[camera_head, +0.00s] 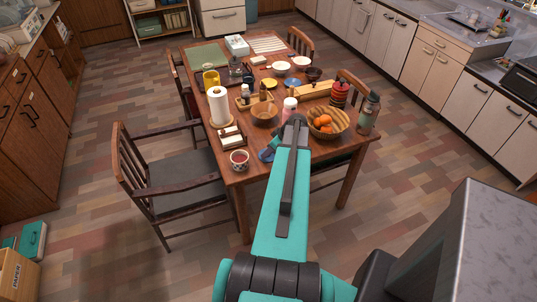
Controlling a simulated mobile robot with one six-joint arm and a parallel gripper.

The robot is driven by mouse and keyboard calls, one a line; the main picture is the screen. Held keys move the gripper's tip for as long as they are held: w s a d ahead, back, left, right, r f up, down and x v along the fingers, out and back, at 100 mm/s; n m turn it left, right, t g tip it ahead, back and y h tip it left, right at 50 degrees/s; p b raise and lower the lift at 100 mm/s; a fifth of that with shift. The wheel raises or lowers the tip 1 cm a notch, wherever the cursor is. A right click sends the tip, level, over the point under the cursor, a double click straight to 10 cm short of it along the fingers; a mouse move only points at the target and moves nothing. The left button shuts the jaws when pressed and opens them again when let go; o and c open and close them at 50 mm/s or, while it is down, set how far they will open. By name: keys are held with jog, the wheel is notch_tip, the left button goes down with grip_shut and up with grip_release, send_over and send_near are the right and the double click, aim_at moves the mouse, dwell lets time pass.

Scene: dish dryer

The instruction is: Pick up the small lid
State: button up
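I cannot make out with certainty which thing is the small lid. A small blue item (267,154) lies near the front edge of the dining table (233,176), just left of my arm and partly hidden by it. A flat round yellow item (270,83) lies further back on the table, beside a small blue dish (292,82). Either may be a lid; they are too small to tell. My teal arm reaches up over the near edge of the table.
The table is crowded: a paper towel roll (219,106), wooden bowl (264,113), fruit basket (341,127), pink-capped bottle (289,108), green bottle (368,114) and patterned cup (239,160). Chairs stand around it, one (175,177) at the near left. Floor is open at the right.

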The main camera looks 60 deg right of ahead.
aim_at(271, 156)
dwell(0.3)
grip_shut()
jog(key=shift+r, duration=0.15)
dwell(0.3)
jog(key=shift+r+b, duration=0.9)
jog(key=shift+r, duration=0.5)
jog(key=shift+s+r, duration=0.2)
jog(key=shift+s, duration=0.1)
jog(key=s+d+r+b, duration=0.1)
jog(key=s+b, duration=0.3)
jog(key=s, duration=1.1)
jog(key=shift+s+d+r+b, duration=0.15)
jog(key=shift+d+r+b, duration=0.2)
jog(key=shift+d, duration=0.2)
